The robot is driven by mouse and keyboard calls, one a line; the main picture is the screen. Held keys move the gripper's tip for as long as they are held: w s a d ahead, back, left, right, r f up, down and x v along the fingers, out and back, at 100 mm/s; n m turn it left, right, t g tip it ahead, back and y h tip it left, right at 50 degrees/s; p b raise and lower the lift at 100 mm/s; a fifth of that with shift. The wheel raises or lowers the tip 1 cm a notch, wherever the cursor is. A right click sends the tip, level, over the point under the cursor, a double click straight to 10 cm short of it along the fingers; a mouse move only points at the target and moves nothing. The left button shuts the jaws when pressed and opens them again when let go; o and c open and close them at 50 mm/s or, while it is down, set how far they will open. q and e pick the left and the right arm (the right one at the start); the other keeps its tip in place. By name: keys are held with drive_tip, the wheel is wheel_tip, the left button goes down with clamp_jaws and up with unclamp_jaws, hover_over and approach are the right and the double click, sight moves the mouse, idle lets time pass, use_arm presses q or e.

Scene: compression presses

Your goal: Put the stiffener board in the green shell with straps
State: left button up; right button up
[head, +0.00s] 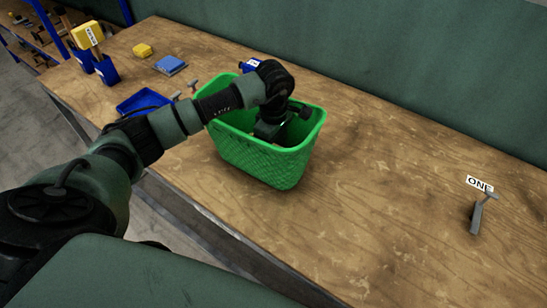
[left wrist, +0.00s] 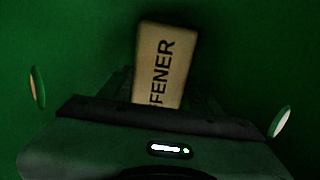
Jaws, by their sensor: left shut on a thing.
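The green shell (head: 268,160) is an open, basket-like bin with textured walls, standing upright on the wooden table. I cannot make out its straps. My left arm reaches over its rim, and my left gripper (head: 268,130) is down inside its mouth. In the left wrist view the gripper is shut on the stiffener board (left wrist: 165,62), a tan piece with black letters of which "FENER" shows. Dark green walls surround it there. The board is hidden in the head view, and I cannot tell whether it touches the shell's bottom. My right gripper is not in view.
A grey metal piece (head: 479,212) stands by a label reading "ONE" at the right. A blue tray (head: 143,102), a blue block (head: 170,65), a yellow block (head: 142,50) and blue holders lie at the back left. The table right of the shell is mostly clear.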

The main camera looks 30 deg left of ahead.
use_arm(q)
drive_tip(key=shift+f, duration=0.8)
wheel_tip(320, 180, down, 3)
drive_tip(key=shift+f+p, duration=0.2)
drive_tip(key=shift+p, duration=0.35)
drive_tip(key=shift+f, duration=0.45)
drive_tip(key=shift+f, duration=0.1)
drive_tip(key=o, duration=1.2)
drive_tip(key=shift+c, duration=0.2)
